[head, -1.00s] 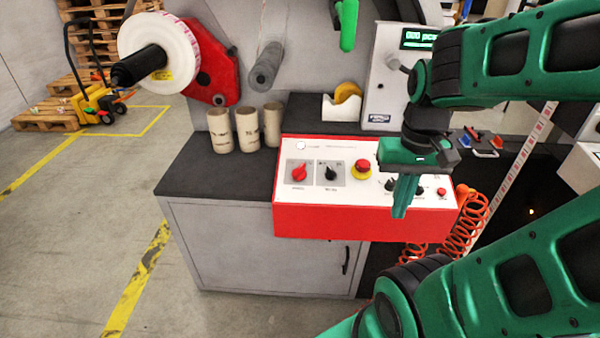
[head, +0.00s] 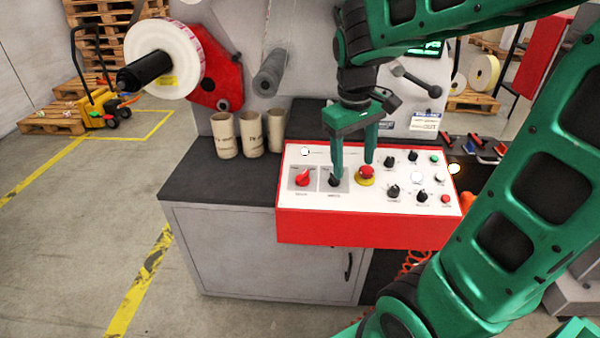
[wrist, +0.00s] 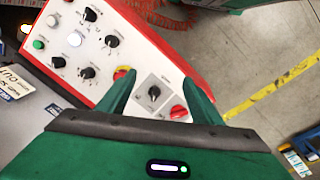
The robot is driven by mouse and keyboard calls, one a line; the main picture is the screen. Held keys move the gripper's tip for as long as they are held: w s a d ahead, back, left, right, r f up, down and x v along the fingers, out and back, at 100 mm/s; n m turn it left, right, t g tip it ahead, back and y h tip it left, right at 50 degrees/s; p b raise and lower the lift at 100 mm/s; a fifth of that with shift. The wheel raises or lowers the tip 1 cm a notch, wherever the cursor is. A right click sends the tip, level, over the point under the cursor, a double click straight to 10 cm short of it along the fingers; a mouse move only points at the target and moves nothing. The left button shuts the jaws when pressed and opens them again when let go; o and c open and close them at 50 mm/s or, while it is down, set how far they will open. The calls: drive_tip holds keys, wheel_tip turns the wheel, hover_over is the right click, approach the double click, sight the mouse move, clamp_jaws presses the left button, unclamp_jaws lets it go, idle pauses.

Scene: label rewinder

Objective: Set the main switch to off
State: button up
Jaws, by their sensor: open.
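The control panel (head: 400,221) is a red box with a sloping white face. At its left end sit a red rotary knob (head: 303,179) and a black rotary knob (head: 334,181), each on a grey plate. Their labels are too small to read, so I cannot tell which is the main switch. My gripper (head: 353,170) is open and points down over the panel, close to the black knob. In the wrist view the black knob (wrist: 154,92) shows between the fingers, and the red knob (wrist: 179,112) lies beside the right finger, partly covered.
A red mushroom button on a yellow base (head: 366,174) stands by the right finger. Several small knobs and buttons fill the panel's right side. Three cardboard cores (head: 252,133) stand on the dark worktop (head: 200,187) at left. A display unit (head: 424,90) stands behind.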

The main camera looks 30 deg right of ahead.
sight(302, 174)
drive_tip(key=w+a+n, duration=0.5)
drive_tip(key=w+a, duration=0.4)
drive_tip(key=w, duration=0.3)
drive_tip(key=shift+t+h, duration=0.4)
drive_tip(key=x, duration=1)
drive_tip(key=shift+d+f, duration=0.25)
drive_tip(key=shift+d, duration=0.05)
drive_tip(key=c, duration=1.1)
drive_tip(key=shift+o, duration=0.2)
